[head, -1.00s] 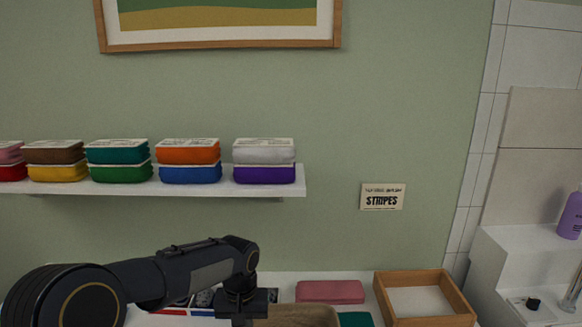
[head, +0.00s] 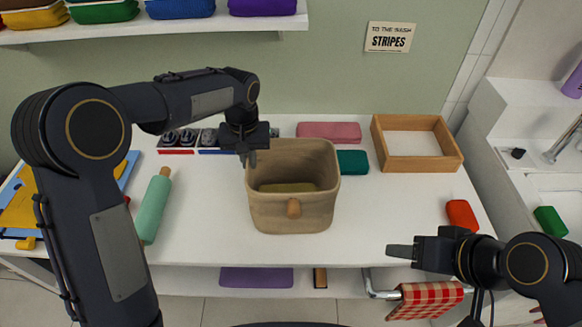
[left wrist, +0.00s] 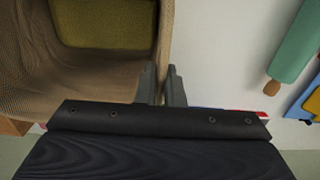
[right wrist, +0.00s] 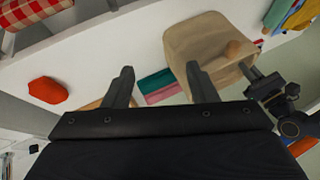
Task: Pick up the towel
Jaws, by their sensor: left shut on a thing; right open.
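A red-and-white checked towel (head: 428,299) hangs from a rail at the table's front, lower right in the head view. It also shows at the top left of the right wrist view (right wrist: 32,10). My right gripper (head: 400,252) is open and empty, above and a little left of the towel, apart from it. My left gripper (head: 248,158) is shut on the left wall of a tan basket (head: 292,212); in the left wrist view its fingers (left wrist: 161,84) straddle that wall. An olive folded thing (head: 288,187) lies inside the basket.
On the white table (head: 370,225) are a pink block (head: 328,131), a teal block (head: 352,162), a wooden tray (head: 417,160), a red block (head: 462,214) and a green roller (head: 154,208). A purple thing (head: 256,278) lies on the lower shelf. A sink counter (head: 540,150) stands at right.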

